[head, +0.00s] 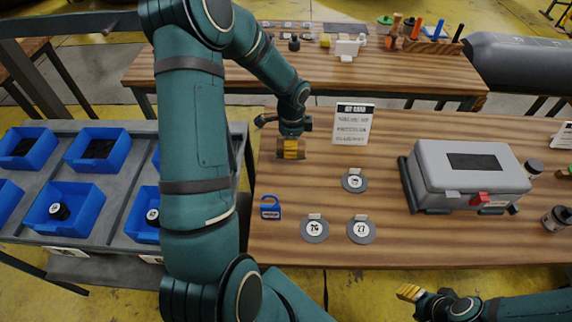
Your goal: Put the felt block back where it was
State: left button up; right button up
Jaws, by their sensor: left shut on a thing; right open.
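My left gripper (291,149) is over the near table, left of the standing card. Its yellow fingertips are shut on a small brown block (303,153), which seems to be the felt block. The fingers cover most of it, and I cannot tell whether it touches the table. Three round grey discs with labels lie on the table: one (354,181) right of and nearer than the gripper, and two numbered ones (314,229) (361,230) near the front edge. My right gripper (409,292) is open and empty, below the table's front edge.
A standing card (352,125) and a blue padlock (270,208) are on the wooden table (400,252). A grey case (470,172) and small jars (557,219) stand on the right. Blue bins (77,208) fill the left cart. A second table is behind.

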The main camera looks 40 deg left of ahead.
aim_at(291, 167)
pick_arm(q)
notch_tip(291, 167, down, 3)
jog(key=shift+w+f, duration=0.1)
jog(key=shift+f+b, duration=0.5)
jog(key=shift+f, duration=1.55)
jog(key=shift+f, duration=0.2)
jog(key=o, duration=1.2)
jog(key=shift+r, duration=0.1)
jog(key=shift+r, duration=0.25)
notch_tip(291, 167, up, 12)
jog(key=shift+f+p, duration=0.1)
jog(key=shift+p, duration=0.9)
